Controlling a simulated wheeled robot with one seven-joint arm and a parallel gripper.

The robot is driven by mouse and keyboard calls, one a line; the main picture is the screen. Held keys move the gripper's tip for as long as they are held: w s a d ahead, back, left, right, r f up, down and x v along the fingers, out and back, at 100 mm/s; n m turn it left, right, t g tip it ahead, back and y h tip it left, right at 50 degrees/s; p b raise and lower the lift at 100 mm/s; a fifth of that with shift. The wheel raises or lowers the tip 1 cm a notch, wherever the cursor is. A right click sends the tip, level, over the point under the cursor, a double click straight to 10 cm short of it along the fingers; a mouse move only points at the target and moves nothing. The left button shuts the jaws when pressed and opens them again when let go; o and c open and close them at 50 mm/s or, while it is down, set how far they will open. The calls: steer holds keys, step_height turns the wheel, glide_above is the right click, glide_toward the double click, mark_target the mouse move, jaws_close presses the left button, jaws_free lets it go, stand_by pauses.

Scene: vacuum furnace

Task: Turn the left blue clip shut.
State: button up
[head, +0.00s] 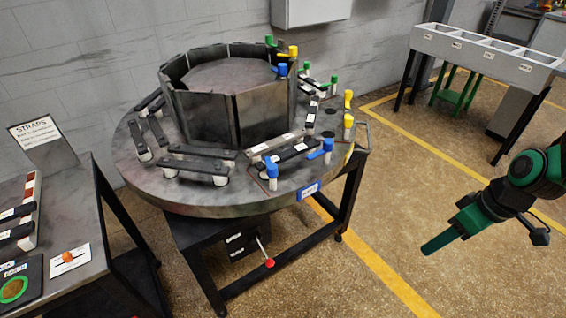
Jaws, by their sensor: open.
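A left blue clip (270,167) stands on a white post at the front rim of the round table. Its blue top looks mostly upright. A right blue clip (322,150) stands on a similar post to its right, its blue lever lying out to the left. A dark strap (286,153) with white labels runs between the two posts. Whether either clip grips the strap is too small to tell. My gripper (438,243) is green, open and empty, over the floor right of the table, well apart from the clips.
The round table (200,205) carries a dark ring wall (260,112) and yellow (348,120) and green (334,81) clips. A red-knobbed lever (268,262) sticks out below. A side bench (85,210) is at left, a white trough (480,55) at back right. Floor between is clear.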

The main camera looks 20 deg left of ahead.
steer(key=w+a+f+n+y, duration=0.1)
steer(key=a+f+n+y, duration=0.3)
steer(key=a, duration=0.8)
steer(key=n+t+y, duration=0.1)
steer(key=t+y, duration=0.6)
steer(key=y, duration=0.2)
glide_toward(276, 173)
steer(key=x, duration=0.4)
steer(key=shift+w+a+f, duration=0.1)
steer(key=shift+w+a, duration=0.1)
steer(key=shift+a, duration=0.05)
steer(key=x, duration=1.1)
steer(key=shift+w+d, duration=0.1)
